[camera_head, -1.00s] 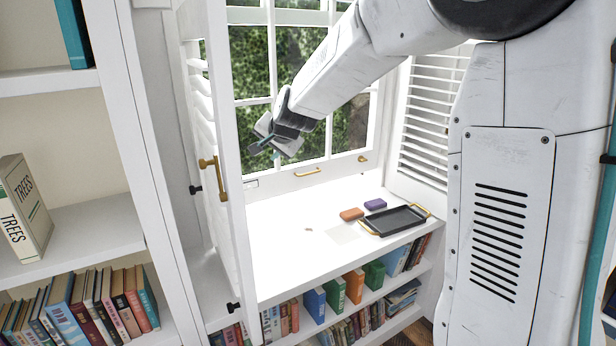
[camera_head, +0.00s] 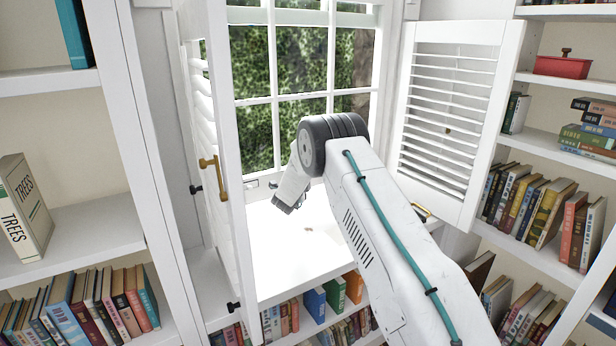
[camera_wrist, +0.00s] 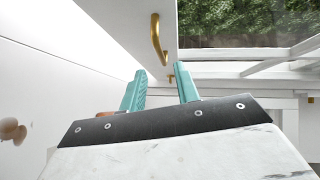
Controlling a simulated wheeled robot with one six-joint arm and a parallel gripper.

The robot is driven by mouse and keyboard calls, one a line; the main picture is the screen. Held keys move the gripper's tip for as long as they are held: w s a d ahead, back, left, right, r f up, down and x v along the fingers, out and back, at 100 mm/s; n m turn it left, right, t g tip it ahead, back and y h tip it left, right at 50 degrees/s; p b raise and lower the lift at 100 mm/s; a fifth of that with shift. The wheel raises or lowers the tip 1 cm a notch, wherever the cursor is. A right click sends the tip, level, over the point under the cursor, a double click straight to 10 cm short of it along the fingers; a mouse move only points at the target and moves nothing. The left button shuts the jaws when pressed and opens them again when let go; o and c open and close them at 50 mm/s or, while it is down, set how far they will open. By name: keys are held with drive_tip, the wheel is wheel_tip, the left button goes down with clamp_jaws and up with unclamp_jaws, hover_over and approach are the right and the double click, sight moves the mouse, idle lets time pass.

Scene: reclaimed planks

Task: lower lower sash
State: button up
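The white-framed lower sash (camera_head: 253,101) has several panes with greenery behind them. A smaller brass piece (camera_wrist: 170,78) shows between the fingertips. Neither appears gripped. The sash's bottom-rail handle is hidden in the head view.
The left shutter (camera_head: 225,225) stands open with a brass handle (camera_head: 208,165). The right slatted shutter (camera_head: 462,40) is also open. The white sill (camera_head: 275,245) is bright; my arm hides its right part. Bookshelves flank the window, with a red box (camera_head: 562,67) at upper right.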

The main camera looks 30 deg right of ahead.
drive_tip(key=r+x, duration=0.1)
drive_tip(key=x, duration=0.5)
drive_tip(key=shift+w+d+f, duration=0.2)
drive_tip(key=shift+w+f, duration=0.05)
drive_tip(key=shift+f, duration=0.3)
drive_tip(key=shift+f, duration=0.1)
clamp_jaws()
